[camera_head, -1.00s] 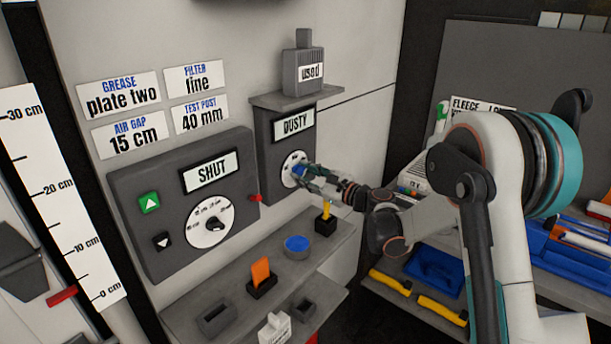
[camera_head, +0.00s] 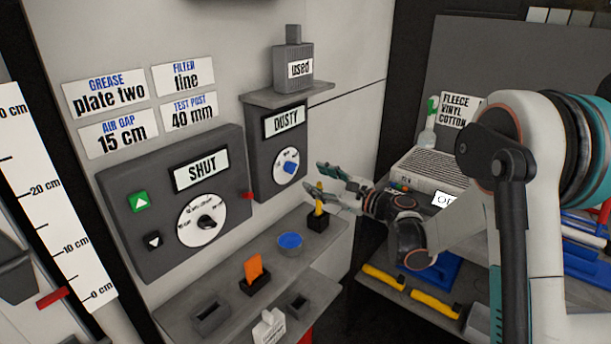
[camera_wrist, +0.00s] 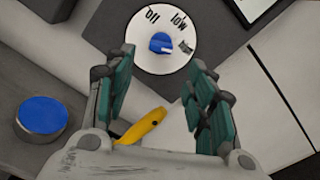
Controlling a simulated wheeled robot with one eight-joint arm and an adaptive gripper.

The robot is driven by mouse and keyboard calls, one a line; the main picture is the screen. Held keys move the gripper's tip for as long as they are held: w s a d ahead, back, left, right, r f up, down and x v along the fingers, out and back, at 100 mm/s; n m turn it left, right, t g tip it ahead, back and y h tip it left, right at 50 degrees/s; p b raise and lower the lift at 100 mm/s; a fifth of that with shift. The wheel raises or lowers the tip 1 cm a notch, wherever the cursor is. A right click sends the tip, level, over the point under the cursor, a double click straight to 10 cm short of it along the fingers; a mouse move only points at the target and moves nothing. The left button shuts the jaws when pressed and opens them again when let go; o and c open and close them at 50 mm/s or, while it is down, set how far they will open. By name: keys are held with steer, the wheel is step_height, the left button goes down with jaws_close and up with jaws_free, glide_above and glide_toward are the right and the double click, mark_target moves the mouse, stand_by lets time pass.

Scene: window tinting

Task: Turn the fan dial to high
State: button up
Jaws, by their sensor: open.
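The fan dial is a blue knob on a white disc (camera_head: 289,167) on the dark grey box below the "DUSTY" sign. In the wrist view the blue knob (camera_wrist: 160,42) sits among the labels off, low and a blurred one at right that looks like high. Its short white mark points to the lower right, near that third label; the exact alignment is hard to tell. My gripper (camera_head: 325,180) is open and empty, to the right of the dial and apart from it. Its two teal-padded fingers (camera_wrist: 160,95) stand wide apart below the dial in the wrist view.
A dark panel (camera_head: 165,190) with a "SHUT" sign, arrow buttons and another dial is at left. Below, a shelf (camera_head: 225,290) holds an orange piece, a blue-topped tin (camera_head: 289,243) and a yellow-handled tool (camera_head: 318,206) close under my gripper. A vented machine stands at right.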

steer(key=v, duration=0.4)
steer(key=shift+a, duration=0.1)
steer(key=s+d+r+n+g+h, duration=0.1)
steer(key=s+r+n+g+h, duration=0.15)
steer(key=s+n, duration=0.4)
steer(key=s+d+r+n+g+h, duration=0.1)
steer(key=s+r+n+h, duration=0.2)
steer(key=s, duration=0.7)
steer(key=s+d+f+n+h, duration=0.2)
steer(key=s+d+n+h, duration=0.2)
steer(key=s, duration=0.6)
steer(key=s+d+f+n+h, duration=0.2)
steer(key=s+d+n+h, duration=0.2)
steer(key=s, duration=0.6)
steer(key=d+n, duration=0.2)
steer(key=d, duration=0.1)
steer(key=shift+s+d+f+h, duration=0.2)
steer(key=shift+s+d+h, duration=0.1)
steer(key=shift+d+h, duration=0.1)
